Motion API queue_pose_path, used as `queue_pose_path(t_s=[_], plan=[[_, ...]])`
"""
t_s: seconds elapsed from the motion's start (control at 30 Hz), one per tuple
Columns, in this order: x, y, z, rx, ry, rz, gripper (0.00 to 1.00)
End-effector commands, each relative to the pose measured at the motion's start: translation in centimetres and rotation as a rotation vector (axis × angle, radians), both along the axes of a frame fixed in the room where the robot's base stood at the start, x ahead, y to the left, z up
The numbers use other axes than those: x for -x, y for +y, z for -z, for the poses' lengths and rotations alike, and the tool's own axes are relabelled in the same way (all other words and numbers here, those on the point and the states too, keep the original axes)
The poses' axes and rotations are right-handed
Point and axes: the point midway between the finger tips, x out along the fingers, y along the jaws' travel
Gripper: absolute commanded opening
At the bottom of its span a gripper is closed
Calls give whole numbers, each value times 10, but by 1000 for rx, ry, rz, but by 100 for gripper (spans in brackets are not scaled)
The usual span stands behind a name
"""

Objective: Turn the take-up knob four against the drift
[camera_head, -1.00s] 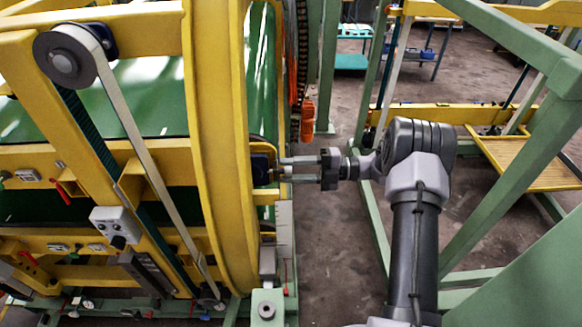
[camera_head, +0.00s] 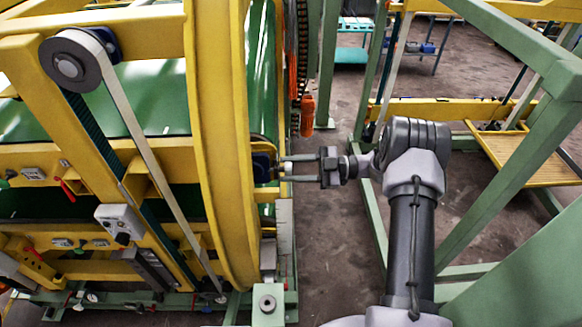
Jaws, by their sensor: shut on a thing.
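The take-up knob (camera_head: 274,170) is a small dark part, mostly hidden, at a dark blue housing (camera_head: 262,165) on the right side of the big yellow ring. My gripper (camera_head: 285,169) reaches in from the right, level, with its two thin pale fingers at the knob. The fingers are shut on it. The knob's marks and how far it is turned are too small to tell.
The yellow ring frame (camera_head: 212,120) stands just left of my gripper. An orange part (camera_head: 307,115) hangs above the fingers. A green frame post (camera_head: 505,180) rises right of my arm. Bare floor (camera_head: 325,235) shows below the gripper.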

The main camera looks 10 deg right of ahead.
Motion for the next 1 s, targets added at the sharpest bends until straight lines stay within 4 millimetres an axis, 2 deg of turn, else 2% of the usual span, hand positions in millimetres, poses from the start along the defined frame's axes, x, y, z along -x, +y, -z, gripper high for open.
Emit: queue_pose_path(t_s=[0.33,0.9,0.93,1.0], plan=[[0,0,0,-25,127,0,0],[0,0,0,-30,152,0,0],[0,0,0,-30,152,0,44],[0,0,0,-30,152,0,57]])
